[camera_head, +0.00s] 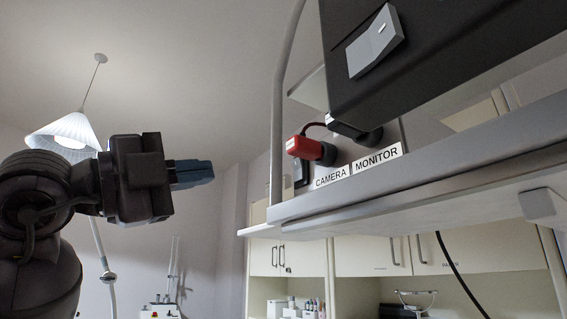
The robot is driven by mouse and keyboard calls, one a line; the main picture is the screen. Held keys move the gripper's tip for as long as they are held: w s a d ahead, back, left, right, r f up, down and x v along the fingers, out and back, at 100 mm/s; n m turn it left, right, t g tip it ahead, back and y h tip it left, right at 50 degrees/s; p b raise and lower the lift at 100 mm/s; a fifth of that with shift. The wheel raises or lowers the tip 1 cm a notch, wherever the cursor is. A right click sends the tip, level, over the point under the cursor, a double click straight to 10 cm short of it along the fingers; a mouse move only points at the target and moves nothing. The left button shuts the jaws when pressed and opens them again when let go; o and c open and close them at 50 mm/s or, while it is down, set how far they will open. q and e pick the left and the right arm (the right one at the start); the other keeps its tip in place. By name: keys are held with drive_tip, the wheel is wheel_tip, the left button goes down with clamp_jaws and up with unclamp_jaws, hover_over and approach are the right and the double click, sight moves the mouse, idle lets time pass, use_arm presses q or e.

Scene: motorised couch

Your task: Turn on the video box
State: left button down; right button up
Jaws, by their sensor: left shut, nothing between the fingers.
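The dark video box (450,55) is at the upper right, above a grey shelf. A light grey rocker switch (375,42) is on its front face, tilted in the picture. My left gripper (208,172) is at the left, shut and empty, with its blue-grey fingertips pointing right. It is apart from the box, lower and to the left of the switch in the picture. My right gripper does not show.
A red plug (305,148) and a black plug (362,135) sit above the CAMERA and MONITOR labels, beside the grey shelf edge (400,180). A curved rail (281,100) stands between gripper and box. White cabinets (372,256) are behind. A lamp (66,130) hangs at left.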

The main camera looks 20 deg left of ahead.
sight(295, 164)
use_arm(q)
drive_tip(key=p+x, duration=0.3)
drive_tip(key=x, duration=1)
drive_tip(key=shift+w+d+r, duration=0.1)
drive_tip(key=shift+w+d, duration=0.25)
drive_tip(key=shift+w, duration=0.1)
drive_tip(key=shift+r, duration=0.1)
drive_tip(key=shift+w+r+g, duration=0.1)
drive_tip(key=shift+g, duration=0.2)
drive_tip(key=shift+a, duration=0.15)
